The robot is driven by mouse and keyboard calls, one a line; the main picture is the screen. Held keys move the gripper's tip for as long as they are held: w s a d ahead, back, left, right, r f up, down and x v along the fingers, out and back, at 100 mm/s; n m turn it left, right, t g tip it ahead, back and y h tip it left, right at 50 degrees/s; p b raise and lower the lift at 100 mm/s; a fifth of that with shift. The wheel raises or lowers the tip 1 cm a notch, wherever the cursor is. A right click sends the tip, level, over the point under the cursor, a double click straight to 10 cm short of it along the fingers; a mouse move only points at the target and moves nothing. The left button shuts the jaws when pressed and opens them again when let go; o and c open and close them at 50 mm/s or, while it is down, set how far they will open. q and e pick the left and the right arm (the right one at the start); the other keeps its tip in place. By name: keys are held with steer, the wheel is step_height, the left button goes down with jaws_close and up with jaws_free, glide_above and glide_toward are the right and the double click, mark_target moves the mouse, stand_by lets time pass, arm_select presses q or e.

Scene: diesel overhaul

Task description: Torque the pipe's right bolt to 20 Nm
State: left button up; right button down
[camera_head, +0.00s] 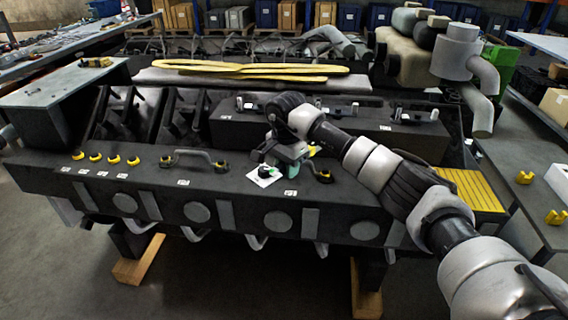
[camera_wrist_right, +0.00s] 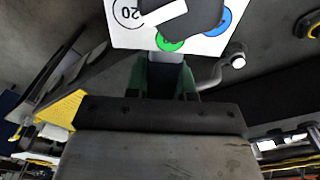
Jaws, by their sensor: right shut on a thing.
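A grey bent pipe (camera_head: 192,154) lies on top of the dark engine block, with a yellow-black bolt at its left end (camera_head: 165,161) and another at its right end (camera_head: 221,167). My right gripper (camera_head: 290,155) is to the right of this pipe, low over the block. It is shut on a dark knob-like part (camera_wrist_right: 195,14) at a white dial plate (camera_head: 264,176). In the right wrist view the plate (camera_wrist_right: 125,36) shows an upside-down "20" and green and blue circles. The held part is mostly hidden. The left gripper is not in view.
Several yellow bolts (camera_head: 96,158) stand in a row at the block's left. Another yellow bolt (camera_head: 325,177) is beside my gripper at the right. Yellow slings (camera_head: 250,69) lie behind the block. A table (camera_head: 525,180) with yellow pieces stands at the right.

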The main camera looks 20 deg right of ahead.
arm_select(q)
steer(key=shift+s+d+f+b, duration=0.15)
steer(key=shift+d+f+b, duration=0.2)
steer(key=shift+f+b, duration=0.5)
arm_select(e)
steer(key=s+d+f+n, duration=0.6)
steer(key=s+n, duration=0.1)
steer(key=s, duration=0.1)
steer(key=shift+s+d+f, duration=0.15)
steer(key=shift+d, duration=0.25)
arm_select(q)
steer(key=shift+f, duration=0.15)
arm_select(e)
steer(key=shift+s, duration=0.1)
arm_select(q)
steer(key=shift+b, duration=0.3)
arm_select(e)
steer(key=shift+f, duration=0.1)
arm_select(q)
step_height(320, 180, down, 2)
steer(key=shift+b, duration=0.95)
arm_select(e)
step_height(320, 180, down, 2)
steer(key=shift+f, duration=0.1)
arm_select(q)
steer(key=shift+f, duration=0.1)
arm_select(e)
steer(key=shift+a, duration=0.15)
